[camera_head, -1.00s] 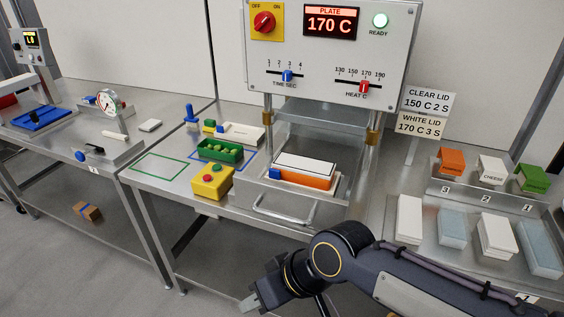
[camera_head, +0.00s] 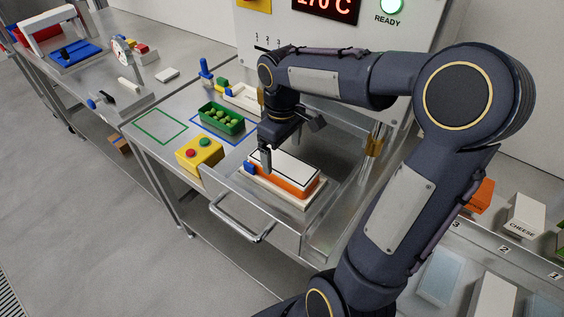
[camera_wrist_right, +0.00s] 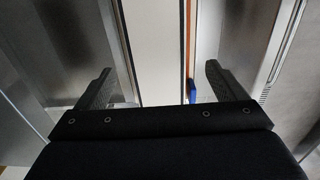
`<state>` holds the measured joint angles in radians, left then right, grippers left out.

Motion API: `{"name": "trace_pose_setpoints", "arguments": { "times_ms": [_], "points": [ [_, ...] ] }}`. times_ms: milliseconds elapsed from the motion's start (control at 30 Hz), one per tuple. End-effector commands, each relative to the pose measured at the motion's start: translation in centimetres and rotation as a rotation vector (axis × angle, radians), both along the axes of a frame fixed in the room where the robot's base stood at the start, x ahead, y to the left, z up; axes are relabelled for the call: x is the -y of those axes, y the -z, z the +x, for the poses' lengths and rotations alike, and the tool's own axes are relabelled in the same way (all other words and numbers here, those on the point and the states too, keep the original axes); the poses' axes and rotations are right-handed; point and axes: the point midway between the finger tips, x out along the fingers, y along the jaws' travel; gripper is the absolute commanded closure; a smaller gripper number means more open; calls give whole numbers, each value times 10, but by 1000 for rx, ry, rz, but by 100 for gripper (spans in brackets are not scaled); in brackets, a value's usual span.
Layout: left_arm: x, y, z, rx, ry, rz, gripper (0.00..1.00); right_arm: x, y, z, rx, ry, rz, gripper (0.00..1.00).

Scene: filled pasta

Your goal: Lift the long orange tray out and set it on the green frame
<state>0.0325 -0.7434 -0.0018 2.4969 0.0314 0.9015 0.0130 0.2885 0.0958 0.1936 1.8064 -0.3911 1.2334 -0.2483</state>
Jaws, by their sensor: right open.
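The long orange tray (camera_head: 302,190) sits in the pulled-out drawer of the sealing machine, with a white lid (camera_head: 285,166) on top and a blue tab (camera_head: 250,169) at its left end. My right gripper (camera_head: 282,150) is above the tray, pointing down. In the right wrist view its open fingers (camera_wrist_right: 158,88) stand apart on either side of the white lid (camera_wrist_right: 158,40), and the blue tab (camera_wrist_right: 191,92) shows near the right finger. I cannot tell the height gap. The green frame (camera_head: 160,127) is an empty outline on the table at the left. My left gripper is out of view.
A yellow box with red and green buttons (camera_head: 200,155) stands between the drawer and the green frame. The drawer handle (camera_head: 240,222) juts out in front.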

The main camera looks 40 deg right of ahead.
Motion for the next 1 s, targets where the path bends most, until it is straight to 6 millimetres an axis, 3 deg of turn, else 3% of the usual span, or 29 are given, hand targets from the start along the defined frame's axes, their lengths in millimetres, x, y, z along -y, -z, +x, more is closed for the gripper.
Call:
{"name": "trace_pose_setpoints", "arguments": {
  "times_ms": [333,667,1000],
  "points": [
    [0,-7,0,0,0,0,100,6,48,-3,-3,0,2,9],
    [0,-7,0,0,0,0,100,6,55,-3,3,0,1,9],
    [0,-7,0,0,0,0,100,6,55,-3,3,0,1,54]
  ]
}}
